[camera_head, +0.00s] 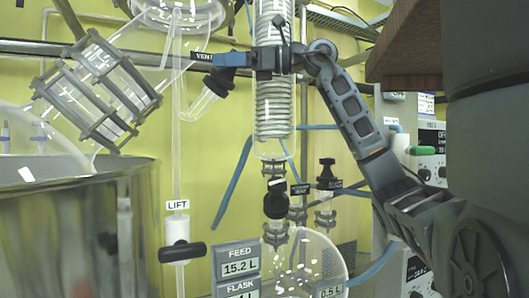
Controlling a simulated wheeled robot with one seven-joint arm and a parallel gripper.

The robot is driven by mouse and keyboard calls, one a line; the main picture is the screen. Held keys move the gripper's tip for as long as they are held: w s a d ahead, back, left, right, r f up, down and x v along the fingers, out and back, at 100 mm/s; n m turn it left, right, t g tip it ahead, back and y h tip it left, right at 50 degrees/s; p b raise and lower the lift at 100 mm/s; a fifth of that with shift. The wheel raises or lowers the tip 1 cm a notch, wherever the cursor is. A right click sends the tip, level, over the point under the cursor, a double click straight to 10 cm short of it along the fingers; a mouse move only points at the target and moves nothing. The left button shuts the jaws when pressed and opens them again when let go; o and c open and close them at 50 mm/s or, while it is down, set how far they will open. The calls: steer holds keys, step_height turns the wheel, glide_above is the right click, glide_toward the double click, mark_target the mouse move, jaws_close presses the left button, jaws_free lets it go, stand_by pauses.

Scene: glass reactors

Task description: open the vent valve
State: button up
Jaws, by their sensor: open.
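The VENT label (203,56) is at the upper middle, on a glass line left of the coiled glass condenser. A black valve knob (219,82) on a slanted clear glass stem sits just below and right of the label. My gripper (218,60) reaches in from the right, across the front of the condenser, with its blue tip end beside the label and just above the black knob. The jaws are open. I cannot tell whether they touch the knob or stand around it, as one finger seems to hide the other.
The coiled condenser (275,105) stands behind my gripper. Left are a caged glass flange (97,85), a steel vessel (75,235) and the LIFT valve (181,251). Below are another black knob (276,203), a round flask (305,262) and the FEED display (238,262).

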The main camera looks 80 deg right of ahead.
steer(key=m+h+p, duration=0.1)
steer(key=m+h, duration=0.1)
steer(key=m, duration=0.1)
steer(key=m+h, duration=0.3)
steer(key=shift+d+r+p, duration=0.15)
steer(key=shift+p, duration=0.2)
steer(key=shift+d+m+g+h+p, duration=0.15)
steer(key=shift+m+h+p, duration=0.45)
steer(key=shift+m+h, duration=0.4)
steer(key=shift+d+m+g+h+p, duration=0.15)
steer(key=shift+m+h+p, duration=0.5)
steer(key=shift+m, duration=0.55)
steer(key=shift+a+m+h, duration=0.1)
steer(key=shift+m+h, duration=0.15)
steer(key=shift+m, duration=0.05)
